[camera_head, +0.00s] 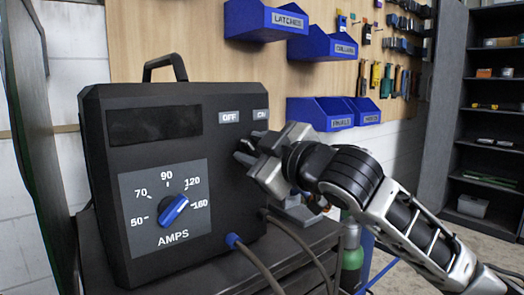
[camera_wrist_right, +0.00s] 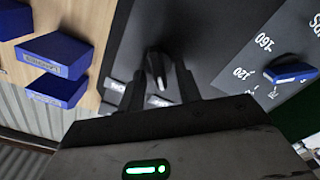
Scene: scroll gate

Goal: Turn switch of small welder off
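The small welder (camera_head: 120,230) is a black box with a top handle, standing at the left of the head view. Its OFF label (camera_head: 230,117) and ON label (camera_head: 260,114) are at the upper right of its front. My right gripper (camera_head: 248,152) is at the front just below these labels and hides the switch in the head view. In the right wrist view, the dark switch (camera_wrist_right: 156,70) with a pale tip shows between the spread fingers of my right gripper (camera_wrist_right: 160,82). I cannot tell whether either finger touches it. My left gripper is not in view.
A blue amps dial (camera_head: 174,210) is at the welder's lower front. Cables (camera_head: 262,268) run from the welder across the dark cart top. Blue bins (camera_head: 320,113) hang on the wooden tool board behind. A green bottle (camera_head: 351,265) stands below my right arm.

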